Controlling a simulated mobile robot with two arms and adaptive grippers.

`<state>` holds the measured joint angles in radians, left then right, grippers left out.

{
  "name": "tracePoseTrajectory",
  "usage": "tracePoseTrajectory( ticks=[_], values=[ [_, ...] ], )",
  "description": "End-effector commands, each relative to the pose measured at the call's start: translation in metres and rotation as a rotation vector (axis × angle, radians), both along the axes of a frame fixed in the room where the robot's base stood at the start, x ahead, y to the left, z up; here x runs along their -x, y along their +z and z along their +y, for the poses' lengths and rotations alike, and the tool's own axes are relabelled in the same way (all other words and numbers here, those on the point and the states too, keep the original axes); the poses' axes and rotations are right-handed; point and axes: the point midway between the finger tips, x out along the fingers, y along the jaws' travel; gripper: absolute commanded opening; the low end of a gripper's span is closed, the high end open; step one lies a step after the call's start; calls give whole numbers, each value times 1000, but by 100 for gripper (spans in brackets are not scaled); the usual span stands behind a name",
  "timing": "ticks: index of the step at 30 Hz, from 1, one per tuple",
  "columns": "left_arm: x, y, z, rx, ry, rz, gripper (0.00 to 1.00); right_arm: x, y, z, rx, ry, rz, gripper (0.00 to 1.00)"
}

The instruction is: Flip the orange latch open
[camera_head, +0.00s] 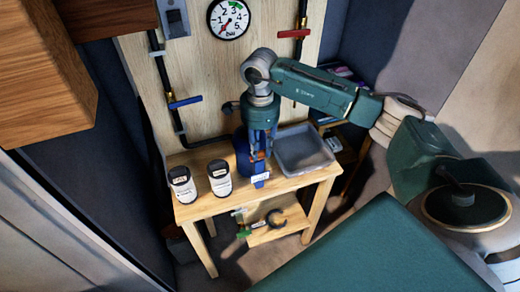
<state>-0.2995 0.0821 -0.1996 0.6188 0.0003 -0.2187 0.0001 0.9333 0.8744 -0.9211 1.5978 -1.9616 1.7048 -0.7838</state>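My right gripper (260,143) reaches down from above to a dark blue object (243,157) on the wooden table (200,207). Its blue fingers overlap the object, so I cannot tell whether they touch it or are apart. A small orange-red bit (268,143) shows between or behind the fingers; it may be the orange latch, but it is too small and covered to tell its position. A white label (260,177) shows at the object's front. My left gripper is not in view.
Two white jars with dark lids (182,184) (219,178) stand left on the table. A grey tray (303,150) lies at right. Behind are a gauge (228,18), a blue valve handle (185,102) and a red one (293,33). A lower shelf (278,227) holds tools.

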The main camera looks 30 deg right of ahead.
Motion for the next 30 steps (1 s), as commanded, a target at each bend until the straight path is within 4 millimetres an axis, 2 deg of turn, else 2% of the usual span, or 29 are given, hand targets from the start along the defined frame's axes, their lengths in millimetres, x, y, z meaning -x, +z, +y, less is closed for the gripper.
tracePoseTrajectory(
  ticks=[9, 15, 21, 30],
  values=[
    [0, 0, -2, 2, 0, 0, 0, -2, 67, 0, 1, 1, -9, 24],
    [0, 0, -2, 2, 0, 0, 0, -1, 99, 0, 0, 1, -6, 24],
    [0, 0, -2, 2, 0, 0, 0, -1, 111, 0, 0, 1, -4, 24],
    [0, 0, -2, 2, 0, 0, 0, 0, 112, 0, 0, 1, -4, 24]
  ],
)
